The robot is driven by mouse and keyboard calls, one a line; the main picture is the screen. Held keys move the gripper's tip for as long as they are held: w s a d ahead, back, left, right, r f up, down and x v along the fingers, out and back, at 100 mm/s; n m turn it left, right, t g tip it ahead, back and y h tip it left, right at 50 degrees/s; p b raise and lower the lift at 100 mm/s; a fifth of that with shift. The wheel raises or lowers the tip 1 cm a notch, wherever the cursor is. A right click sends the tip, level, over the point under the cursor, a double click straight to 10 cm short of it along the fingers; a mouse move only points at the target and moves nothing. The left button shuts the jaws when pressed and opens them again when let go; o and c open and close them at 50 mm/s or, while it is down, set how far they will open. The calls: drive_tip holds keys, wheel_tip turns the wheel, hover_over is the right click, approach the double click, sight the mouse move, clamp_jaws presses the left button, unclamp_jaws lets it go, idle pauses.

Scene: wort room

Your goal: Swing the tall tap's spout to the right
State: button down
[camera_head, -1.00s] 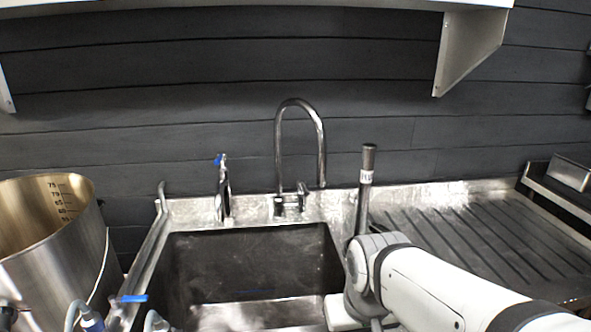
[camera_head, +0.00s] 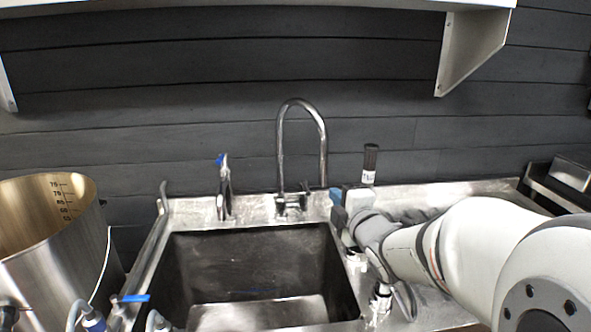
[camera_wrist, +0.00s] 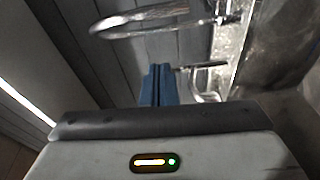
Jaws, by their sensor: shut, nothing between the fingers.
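The tall tap (camera_head: 281,150) stands behind the sink with a thin chrome gooseneck spout (camera_head: 322,150). The spout's open end hangs on the right of the arch. My gripper (camera_head: 337,197) is just to the right of and below that end, with blue fingers partly visible; I cannot tell whether they touch it. In the wrist view the blue fingers (camera_wrist: 160,84) are together and hold nothing. The curved spout (camera_wrist: 150,18) shows above them, apart in the picture. The tap's base is at the upper right there.
The sink basin (camera_head: 250,265) lies below the tap. A shorter tap with a blue top (camera_head: 223,190) stands to the left. A dark-topped post (camera_head: 370,160) rises behind my arm. A steel kettle (camera_head: 60,235) is at far left. A shelf (camera_head: 250,4) runs above.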

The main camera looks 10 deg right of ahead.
drive_tip(key=n, duration=0.1)
drive_tip(key=p, duration=0.3)
approach(323, 170)
drive_tip(key=shift+y, duration=0.3)
drive_tip(key=w+a, duration=0.1)
drive_tip(key=w+a+r, duration=0.1)
drive_tip(key=w, duration=0.1)
drive_tip(key=w+a, duration=0.1)
drive_tip(key=w, duration=0.1)
drive_tip(key=shift+a+r, duration=0.25)
drive_tip(key=shift+w+d+f, duration=0.1)
drive_tip(key=shift+w+d, duration=0.25)
drive_tip(key=shift+w, duration=0.15)
